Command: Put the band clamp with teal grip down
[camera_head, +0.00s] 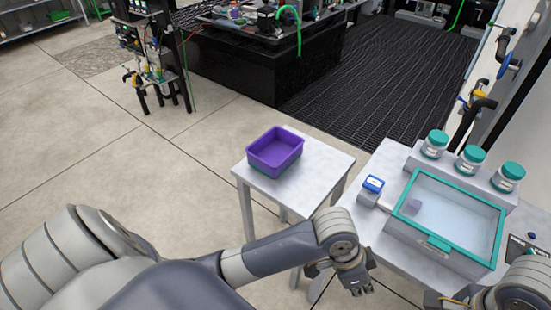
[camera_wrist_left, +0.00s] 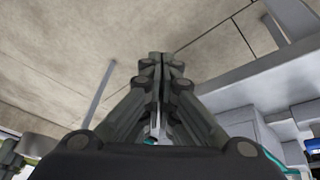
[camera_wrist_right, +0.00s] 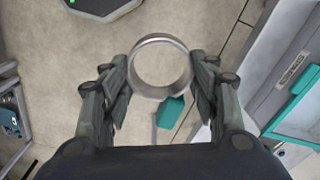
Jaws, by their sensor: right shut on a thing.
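The band clamp, a round metal band (camera_wrist_right: 160,93) with a teal grip (camera_wrist_right: 171,111), shows in the right wrist view. My right gripper (camera_wrist_right: 162,85) is shut on it, with the clamp between its two fingers. The clamp hangs over the floor in that view, and the head view does not show it. My left gripper (camera_head: 358,284) is empty beside the front of the white tables. In the left wrist view its fingertips (camera_wrist_left: 157,58) meet, so it is shut.
A purple tote (camera_head: 275,151) sits on a small white table (camera_head: 318,160). On the larger table (camera_head: 375,228) stand a teal-framed clear box (camera_head: 448,268), a small blue-topped device (camera_head: 373,184) and three teal-lidded jars (camera_head: 471,159). Open floor lies to the left.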

